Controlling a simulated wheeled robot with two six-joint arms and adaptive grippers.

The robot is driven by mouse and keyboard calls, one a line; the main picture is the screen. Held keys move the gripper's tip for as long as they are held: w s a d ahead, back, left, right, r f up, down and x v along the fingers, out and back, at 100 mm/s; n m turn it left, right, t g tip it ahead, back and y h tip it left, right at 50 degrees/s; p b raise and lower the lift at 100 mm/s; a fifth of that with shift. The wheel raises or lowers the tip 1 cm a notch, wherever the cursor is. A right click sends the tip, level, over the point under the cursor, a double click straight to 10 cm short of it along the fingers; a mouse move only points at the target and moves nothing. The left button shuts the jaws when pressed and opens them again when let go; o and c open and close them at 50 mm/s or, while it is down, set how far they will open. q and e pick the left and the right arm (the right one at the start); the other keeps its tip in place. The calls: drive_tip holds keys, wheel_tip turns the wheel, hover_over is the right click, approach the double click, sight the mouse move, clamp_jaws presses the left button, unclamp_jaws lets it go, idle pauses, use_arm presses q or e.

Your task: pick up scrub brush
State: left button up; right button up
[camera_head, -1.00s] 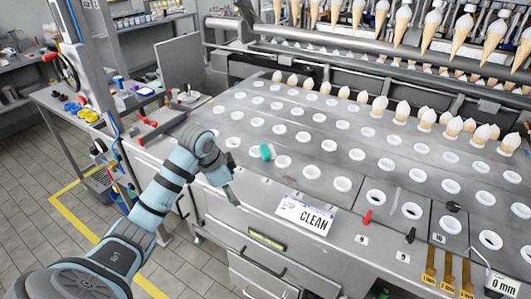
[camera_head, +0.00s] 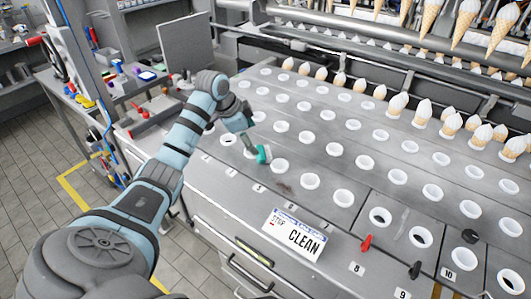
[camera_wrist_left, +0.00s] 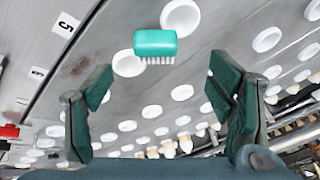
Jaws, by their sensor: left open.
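The scrub brush (camera_head: 264,154) has a teal back and white bristles. It is on the grey metal worktop (camera_head: 330,190), close to the white ring-shaped holders. In the left wrist view the brush (camera_wrist_left: 155,43) shows whole at the upper middle, beyond the fingertips and between their lines. My left gripper (camera_head: 254,152) is right beside the brush in the head view, its fingers pointing down at it. In the wrist view its two fingers (camera_wrist_left: 160,88) are wide apart with nothing between them. My right gripper does not show.
A "STEP CLEAN" sign (camera_head: 295,234) lies at the worktop's front edge. A red clip (camera_head: 366,243) and a black clip (camera_head: 415,270) are right of it. A row of cones (camera_head: 395,105) stands at the back. A dark stain (camera_head: 283,186) marks bare worktop near the brush.

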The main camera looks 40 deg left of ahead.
sight(261, 151)
use_arm(q)
drive_tip(key=x, duration=0.8)
drive_tip(key=shift+w+d+f, duration=0.15)
drive_tip(key=shift+d+f, duration=0.1)
drive_tip(key=shift+d, duration=0.1)
drive_tip(key=shift+r, duration=0.1)
drive_tip(key=shift+c, duration=1.2)
drive_tip(key=c, duration=1.1)
